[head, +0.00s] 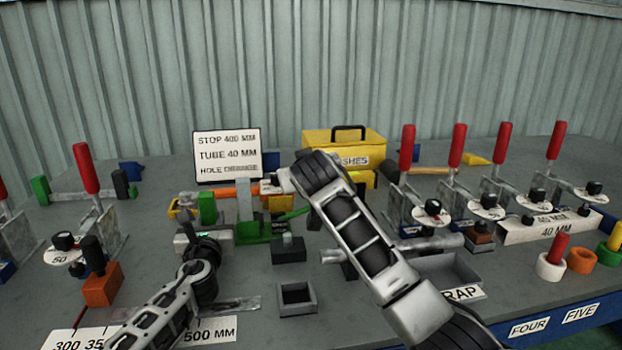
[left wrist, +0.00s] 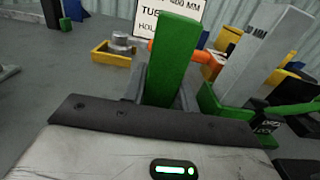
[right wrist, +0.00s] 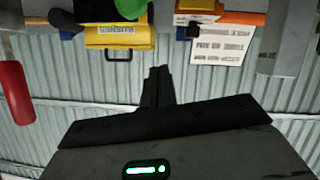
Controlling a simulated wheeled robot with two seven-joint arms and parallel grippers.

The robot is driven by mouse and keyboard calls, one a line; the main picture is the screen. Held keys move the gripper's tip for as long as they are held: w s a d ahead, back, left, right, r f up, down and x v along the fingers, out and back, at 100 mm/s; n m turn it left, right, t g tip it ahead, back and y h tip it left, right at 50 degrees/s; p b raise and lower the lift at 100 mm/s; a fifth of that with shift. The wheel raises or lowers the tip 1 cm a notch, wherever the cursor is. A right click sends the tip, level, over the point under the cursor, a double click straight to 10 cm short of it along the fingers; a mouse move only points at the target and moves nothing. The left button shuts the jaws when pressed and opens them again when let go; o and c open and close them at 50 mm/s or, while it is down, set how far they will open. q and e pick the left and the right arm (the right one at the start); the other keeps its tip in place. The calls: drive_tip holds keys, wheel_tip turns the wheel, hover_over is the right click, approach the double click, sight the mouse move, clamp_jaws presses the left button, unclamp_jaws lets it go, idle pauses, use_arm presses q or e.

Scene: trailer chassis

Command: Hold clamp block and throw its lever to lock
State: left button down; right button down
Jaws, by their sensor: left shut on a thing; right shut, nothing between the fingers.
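A green upright block (head: 207,208), which looks like the clamp block, stands left of a grey upright plate (head: 245,200) on a green base (head: 250,235). In the left wrist view the green block (left wrist: 174,60) stands between my finger tips, and my left gripper (head: 205,223) is shut on it. I cannot tell which part is the clamp's lever.
A white sign (head: 227,155) and a yellow case (head: 343,145) stand behind. Red-handled clamps (head: 86,170) stand on both sides. A grey open square frame (head: 296,297) and a scrap bin (head: 445,268) lie in front. My right arm hides part of the middle.

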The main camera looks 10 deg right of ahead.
drive_tip(key=v, duration=0.9)
drive_tip(key=shift+s+f, duration=0.2)
use_arm(q)
drive_tip(key=c, duration=0.8)
unclamp_jaws()
drive_tip(key=shift+o, duration=0.2)
